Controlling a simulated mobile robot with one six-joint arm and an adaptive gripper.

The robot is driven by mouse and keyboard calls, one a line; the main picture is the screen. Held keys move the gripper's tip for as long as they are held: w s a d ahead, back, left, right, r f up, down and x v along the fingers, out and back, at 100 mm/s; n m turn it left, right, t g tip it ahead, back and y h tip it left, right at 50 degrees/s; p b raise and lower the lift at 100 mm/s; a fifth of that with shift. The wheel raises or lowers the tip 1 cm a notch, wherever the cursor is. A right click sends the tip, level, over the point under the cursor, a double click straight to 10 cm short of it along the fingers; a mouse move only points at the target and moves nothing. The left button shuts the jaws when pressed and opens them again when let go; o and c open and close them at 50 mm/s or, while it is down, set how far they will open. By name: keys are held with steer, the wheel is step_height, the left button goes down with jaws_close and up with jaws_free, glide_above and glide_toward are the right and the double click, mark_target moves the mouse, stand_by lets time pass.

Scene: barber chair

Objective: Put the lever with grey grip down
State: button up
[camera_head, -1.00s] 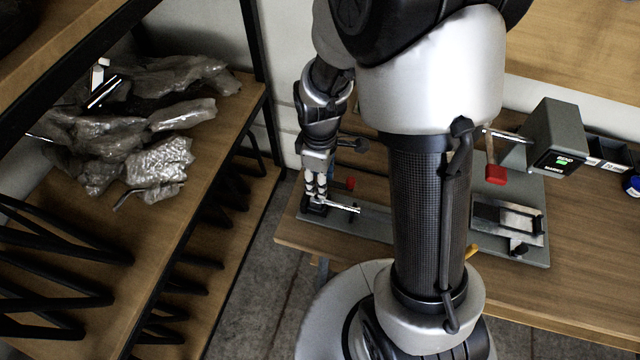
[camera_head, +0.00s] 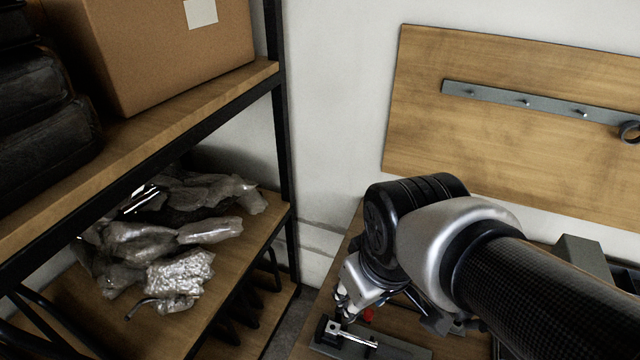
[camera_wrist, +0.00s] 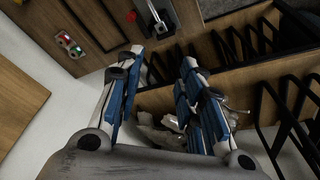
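My gripper (camera_wrist: 160,62) is open in the wrist view, with its blue-lined fingers apart and nothing between them. In the head view my gripper (camera_head: 345,298) is low in the picture, above the left end of the workbench. A bright metal lever-like part (camera_head: 350,335) lies on a grey base plate just below it. In the wrist view a metal lever-like part (camera_wrist: 155,18) stands on the plate beyond the fingertips, apart from them. I cannot tell for sure which part bears the grey grip. My arm hides much of the bench.
A shelf rack with crumpled plastic wrap (camera_head: 175,250) and a cardboard box (camera_head: 165,50) stands to the left. A wooden board with a hook rail (camera_head: 525,103) is on the wall. A red part (camera_head: 368,314) is close to my gripper.

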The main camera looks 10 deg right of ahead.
steer(key=s+m, duration=0.1)
steer(key=s+r+m, duration=0.1)
steer(key=s, duration=0.1)
steer(key=s+r+m+t, duration=0.1)
steer(key=s, duration=0.1)
steer(key=shift+r, duration=0.15)
stand_by(1.1)
